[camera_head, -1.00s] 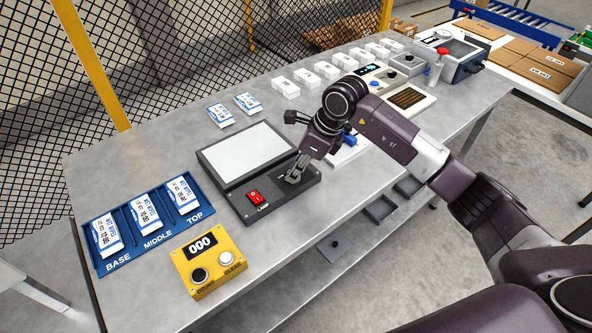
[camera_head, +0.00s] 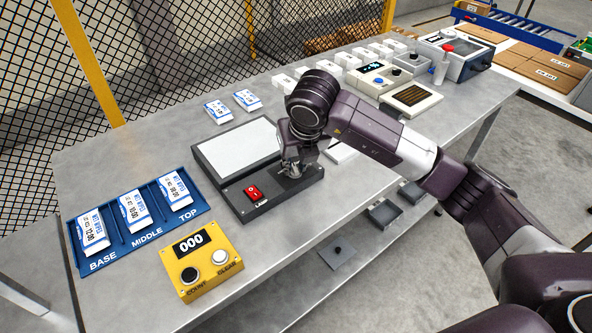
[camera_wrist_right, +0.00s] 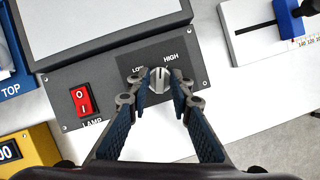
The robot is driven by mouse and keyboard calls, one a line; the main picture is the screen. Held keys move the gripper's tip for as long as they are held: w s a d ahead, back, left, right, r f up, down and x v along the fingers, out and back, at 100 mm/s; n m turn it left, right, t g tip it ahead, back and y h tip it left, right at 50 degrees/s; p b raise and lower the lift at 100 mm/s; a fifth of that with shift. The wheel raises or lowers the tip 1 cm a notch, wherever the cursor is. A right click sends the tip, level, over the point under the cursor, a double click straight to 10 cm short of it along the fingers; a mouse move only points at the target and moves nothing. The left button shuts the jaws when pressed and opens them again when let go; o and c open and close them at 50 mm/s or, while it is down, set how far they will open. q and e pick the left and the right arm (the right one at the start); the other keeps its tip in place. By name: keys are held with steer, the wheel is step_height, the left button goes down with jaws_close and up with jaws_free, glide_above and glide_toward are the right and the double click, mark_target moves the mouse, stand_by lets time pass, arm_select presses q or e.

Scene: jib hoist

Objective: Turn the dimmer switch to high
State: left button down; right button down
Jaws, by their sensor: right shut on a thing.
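The dimmer switch is a round light-grey knob (camera_wrist_right: 159,80) on the dark front panel of the lamp box (camera_head: 232,178). The labels LOW and HIGH stand at its upper left and upper right in the right wrist view. A ridge on the knob runs roughly up and down there, between the two labels. My right gripper (camera_head: 291,170) is over the right part of this panel. In the right wrist view its two fingers (camera_wrist_right: 161,88) are on either side of the knob, shut on it. The head view mostly hides the knob. My left gripper is not in view.
A red rocker switch (camera_head: 253,193) marked LAMP sits left of the knob. A yellow counter box (camera_head: 206,262) and a blue BASE/MIDDLE/TOP tray (camera_head: 117,244) lie further left. A slider device with a blue handle (camera_wrist_right: 288,20) stands to the right.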

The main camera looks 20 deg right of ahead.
steer(key=m+h+b, duration=0.1)
steer(key=m+b, duration=0.1)
steer(key=m, duration=0.1)
steer(key=shift+w+a, duration=0.1)
steer(key=shift+m+h+b, duration=0.4)
steer(key=shift+m, duration=0.4)
steer(key=shift+r, duration=0.1)
steer(key=c, duration=1.8)
jaws_free()
steer(key=shift+o, duration=0.2)
steer(key=v, duration=1.2)
